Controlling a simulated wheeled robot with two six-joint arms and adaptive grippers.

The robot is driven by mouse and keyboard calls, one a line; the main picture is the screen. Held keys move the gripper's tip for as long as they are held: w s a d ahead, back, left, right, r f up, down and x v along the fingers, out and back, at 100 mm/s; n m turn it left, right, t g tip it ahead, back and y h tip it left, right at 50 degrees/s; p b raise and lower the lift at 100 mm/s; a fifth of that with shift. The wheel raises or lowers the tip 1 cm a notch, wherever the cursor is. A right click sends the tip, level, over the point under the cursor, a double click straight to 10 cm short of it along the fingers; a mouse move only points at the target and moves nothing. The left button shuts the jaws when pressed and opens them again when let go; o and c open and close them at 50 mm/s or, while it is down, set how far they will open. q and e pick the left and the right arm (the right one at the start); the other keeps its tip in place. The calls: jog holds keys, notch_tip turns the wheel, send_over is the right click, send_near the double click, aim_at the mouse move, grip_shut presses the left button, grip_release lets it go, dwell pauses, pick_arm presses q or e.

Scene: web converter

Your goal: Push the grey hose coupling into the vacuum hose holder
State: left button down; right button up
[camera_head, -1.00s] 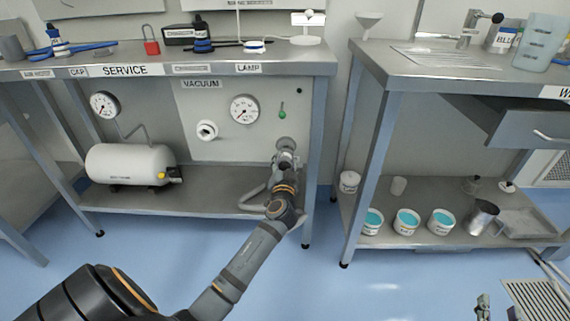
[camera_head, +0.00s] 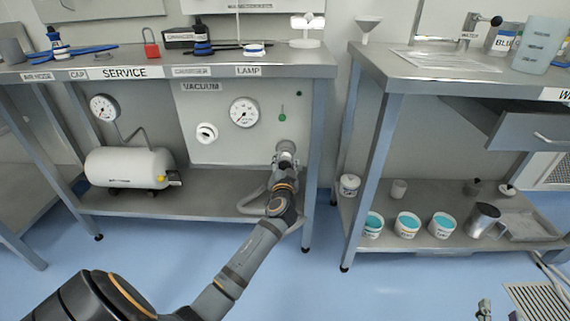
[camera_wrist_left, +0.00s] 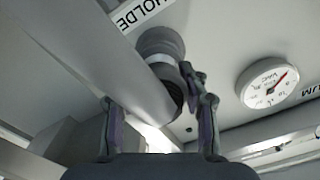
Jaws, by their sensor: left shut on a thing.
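The grey hose coupling (camera_wrist_left: 170,84) shows in the left wrist view as a short round piece with a dark end. It lines up with the round grey holder (camera_wrist_left: 160,42) on the panel beside a label reading "HOLDE". I cannot tell how deep it sits in the holder. My left gripper (camera_head: 285,163) is shut on the coupling, low at the right end of the service bench. Its fingers stand on both sides of the coupling in the left wrist view (camera_wrist_left: 155,92). In the head view my gripper mostly hides the coupling. My right gripper (camera_head: 498,313) shows only two separated fingertips at the bottom edge, empty.
A bench leg (camera_head: 315,150) stands close right of my left gripper. A grey hose (camera_head: 252,200) loops beside it above the lower shelf. A gauge (camera_head: 244,112) and a white port (camera_head: 206,133) are on the panel to the left. A white tank (camera_head: 130,167) lies on the shelf.

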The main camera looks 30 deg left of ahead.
pick_arm(q)
jog(key=shift+w+a, duration=0.15)
jog(key=shift+w, duration=0.05)
jog(key=c, duration=0.6)
grip_release()
jog(key=v, duration=1.2)
jog(key=shift+s, duration=0.1)
